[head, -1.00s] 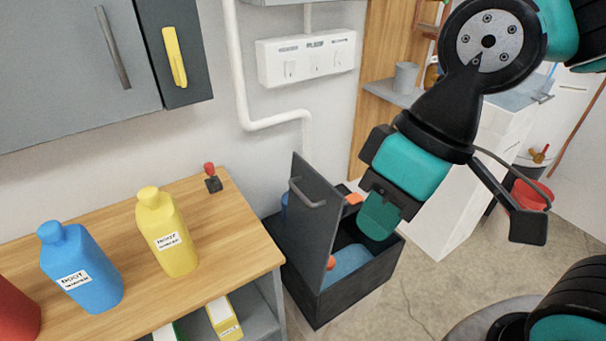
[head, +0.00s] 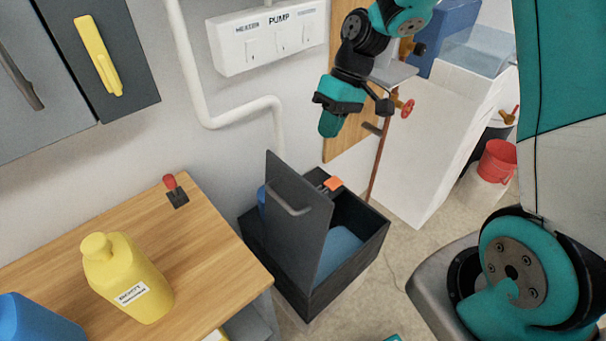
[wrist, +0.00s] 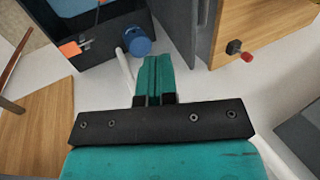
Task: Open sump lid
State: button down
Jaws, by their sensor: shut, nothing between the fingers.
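The sump is a dark open-topped box (head: 345,272) on the floor beside the wooden bench. Its dark grey lid (head: 288,235), with a grey bar handle (head: 290,200), stands up steeply on the box's left side, and the inside shows a blue surface (head: 340,250). My gripper (head: 328,123) is shut and empty, up and behind the box near the wall, clear of the lid.
The wooden bench (head: 205,235) at left holds a yellow bottle (head: 125,275), a blue bottle (head: 35,320) and a red-knobbed switch (head: 175,190). A white pipe (head: 200,100) and pump switch panel (head: 270,38) are on the wall. A white cabinet (head: 425,150) stands right of the box.

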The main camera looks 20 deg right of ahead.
jog(key=a+p+x, duration=0.1)
jog(key=x, duration=1.1)
jog(key=shift+a+r+p, duration=0.3)
jog(key=shift+r, duration=0.05)
jog(key=shift+s, duration=0.1)
